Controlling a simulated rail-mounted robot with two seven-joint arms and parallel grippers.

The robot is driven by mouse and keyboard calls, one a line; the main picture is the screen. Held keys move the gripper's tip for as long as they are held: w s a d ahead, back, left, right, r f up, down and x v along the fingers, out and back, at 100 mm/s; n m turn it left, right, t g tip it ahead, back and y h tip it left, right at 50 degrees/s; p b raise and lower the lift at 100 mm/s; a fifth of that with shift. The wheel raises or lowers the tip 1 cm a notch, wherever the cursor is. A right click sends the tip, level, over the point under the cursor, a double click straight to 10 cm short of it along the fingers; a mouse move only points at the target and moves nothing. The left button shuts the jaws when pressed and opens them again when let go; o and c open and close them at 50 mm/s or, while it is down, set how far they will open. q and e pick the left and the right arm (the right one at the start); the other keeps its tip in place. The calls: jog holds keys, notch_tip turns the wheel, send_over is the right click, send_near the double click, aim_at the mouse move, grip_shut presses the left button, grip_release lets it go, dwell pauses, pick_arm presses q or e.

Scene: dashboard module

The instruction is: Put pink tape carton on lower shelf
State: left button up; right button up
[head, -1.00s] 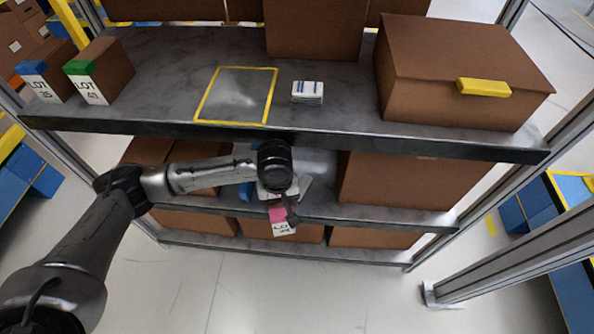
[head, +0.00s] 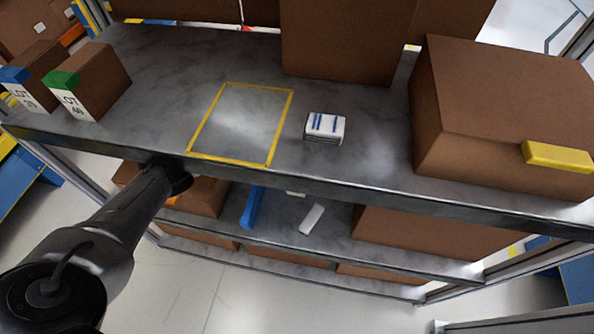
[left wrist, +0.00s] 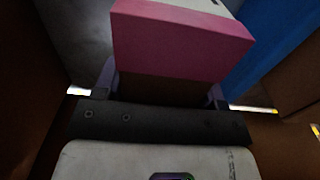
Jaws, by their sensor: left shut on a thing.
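The pink tape carton (left wrist: 180,45) fills the upper middle of the left wrist view, with its pink band facing the camera and brown board below it. My left gripper (left wrist: 163,90) is shut on it, one finger on each side. In the head view the carton and gripper are hidden behind the upper shelf's front edge; my left arm comes in from the left and passes under that edge. The lower shelf (head: 285,213) shows a bare grey patch below the upper shelf. Whether the carton touches the shelf cannot be told. My right gripper is not in view.
On the lower shelf are a blue object (head: 251,208), a white object (head: 311,218) and brown boxes (head: 420,235) at the right. The upper shelf (head: 380,150) holds a blue-striped white pack (head: 325,127), a green-taped carton (head: 95,80), a large box (head: 500,110) and an empty yellow outline (head: 186,150).

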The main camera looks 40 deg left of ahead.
pick_arm(q)
jog(key=f+b, duration=0.1)
jog(key=f, duration=0.1)
jog(key=f+b, duration=0.1)
jog(key=f, duration=0.1)
jog(key=shift+s+d, duration=0.1)
jog(key=shift+s, duration=0.1)
jog(key=shift+f, duration=0.45)
jog(key=shift+w, duration=0.1)
jog(key=o, duration=1.2)
jog(key=shift+f, duration=0.1)
